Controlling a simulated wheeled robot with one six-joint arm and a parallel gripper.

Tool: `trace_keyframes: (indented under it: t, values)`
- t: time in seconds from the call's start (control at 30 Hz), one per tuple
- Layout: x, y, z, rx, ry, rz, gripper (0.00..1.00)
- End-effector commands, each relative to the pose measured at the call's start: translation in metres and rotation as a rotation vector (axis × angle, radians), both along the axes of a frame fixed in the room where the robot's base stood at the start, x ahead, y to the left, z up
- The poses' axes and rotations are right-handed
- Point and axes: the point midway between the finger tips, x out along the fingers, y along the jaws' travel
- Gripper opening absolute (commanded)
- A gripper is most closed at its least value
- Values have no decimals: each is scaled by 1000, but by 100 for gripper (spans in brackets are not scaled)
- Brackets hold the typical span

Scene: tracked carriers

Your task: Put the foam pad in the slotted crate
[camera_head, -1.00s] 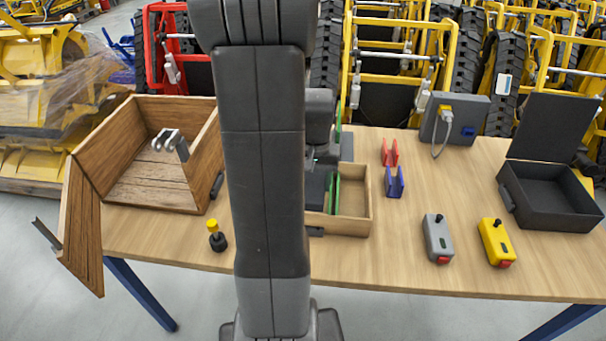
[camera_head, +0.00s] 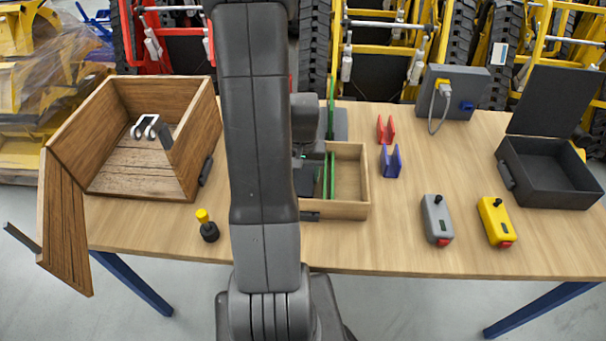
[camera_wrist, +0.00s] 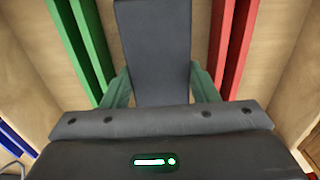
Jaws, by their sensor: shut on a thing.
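The foam pad (camera_wrist: 152,45) is a dark grey rectangular slab in the wrist view. My gripper (camera_wrist: 160,88) is shut on it, with one greenish finger at each side. The slotted crate (camera_head: 367,182) is a light wooden box near the table's middle, its left part hidden behind my arm. Green dividers stand upright in it. In the wrist view the pad lies between a pair of green dividers (camera_wrist: 82,40) on the left and a pair of red dividers (camera_wrist: 233,45) on the right. How deep the pad sits is hard to tell.
A wooden bin (camera_head: 140,178) with a lowered flap stands left, near a yellow-topped knob (camera_head: 208,226). Red (camera_head: 386,130) and blue (camera_head: 391,161) brackets stand right of the crate. Grey (camera_head: 437,220) and yellow (camera_head: 496,222) switch boxes and an open black case (camera_head: 550,180) lie further right.

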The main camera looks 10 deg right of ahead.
Motion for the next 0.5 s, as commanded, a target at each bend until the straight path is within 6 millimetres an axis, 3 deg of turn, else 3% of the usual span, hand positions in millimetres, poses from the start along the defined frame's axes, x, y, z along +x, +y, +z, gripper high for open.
trace_keyframes:
  t: [0.47,0.5]
  values:
    - [0,0,-11,0,0,0,32]
    - [0,0,-9,0,-1,0,62]
